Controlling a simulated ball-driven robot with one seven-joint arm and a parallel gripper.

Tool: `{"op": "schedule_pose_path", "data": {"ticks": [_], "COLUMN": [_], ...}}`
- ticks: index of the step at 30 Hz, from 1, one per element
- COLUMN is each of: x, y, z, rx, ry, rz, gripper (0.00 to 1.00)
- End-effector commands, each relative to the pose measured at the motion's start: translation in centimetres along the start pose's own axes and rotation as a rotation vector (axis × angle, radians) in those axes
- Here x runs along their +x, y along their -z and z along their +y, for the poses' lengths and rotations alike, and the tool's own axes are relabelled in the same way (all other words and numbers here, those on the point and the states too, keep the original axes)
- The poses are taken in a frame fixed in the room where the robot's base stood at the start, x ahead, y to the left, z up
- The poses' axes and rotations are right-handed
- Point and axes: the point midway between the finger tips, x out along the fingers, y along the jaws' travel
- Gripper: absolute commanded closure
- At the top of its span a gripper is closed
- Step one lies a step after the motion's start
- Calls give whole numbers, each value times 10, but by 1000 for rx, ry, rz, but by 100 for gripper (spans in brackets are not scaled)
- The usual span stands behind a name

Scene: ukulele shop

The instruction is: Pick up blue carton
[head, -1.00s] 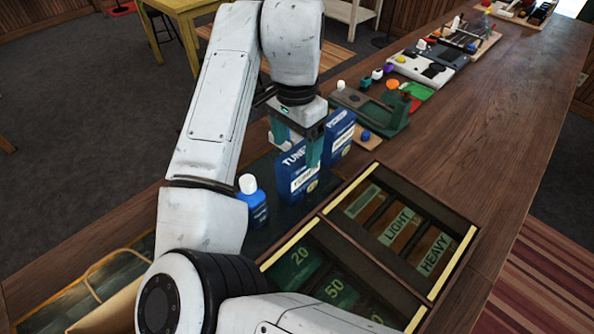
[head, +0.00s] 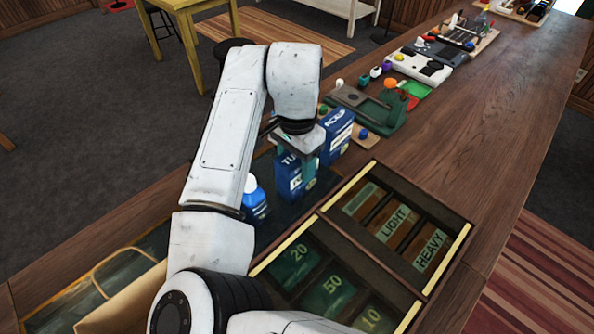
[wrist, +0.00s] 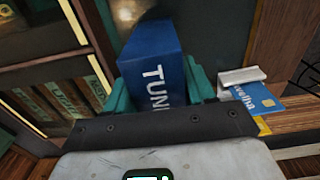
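A blue carton (head: 291,188) with white "TUNE" lettering stands upright on the dark mat on the counter. My gripper (head: 300,166) is over it, pointing down. In the wrist view the carton (wrist: 152,65) is between the two teal fingers (wrist: 158,90), one on each side. The fingers are spread wide and sit very close to its sides; I cannot make out firm contact. A second blue carton (head: 337,133), marked "PICKUP", stands just behind and to the right.
A blue bottle with a white cap (head: 254,200) stands left of the carton. A wooden cash tray (head: 398,283) with compartments lies in front and to the right. A green-based device (head: 375,110) is behind. A blue card (wrist: 258,98) shows in the wrist view.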

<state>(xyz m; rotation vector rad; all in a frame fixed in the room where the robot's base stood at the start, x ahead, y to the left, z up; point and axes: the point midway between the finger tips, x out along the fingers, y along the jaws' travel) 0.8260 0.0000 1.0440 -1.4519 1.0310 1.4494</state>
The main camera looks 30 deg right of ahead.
Motion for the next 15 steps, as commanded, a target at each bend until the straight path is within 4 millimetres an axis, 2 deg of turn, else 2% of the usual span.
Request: {"op": "schedule_pose_path", "data": {"ticks": [1, 11, 15], "x": [0, 0, -1], "y": [0, 0, 0], "z": [0, 0, 0], "rx": [0, 0, 0], "ry": [0, 0, 1], "rz": [0, 0, 0], "gripper": [51, 82, 82]}}
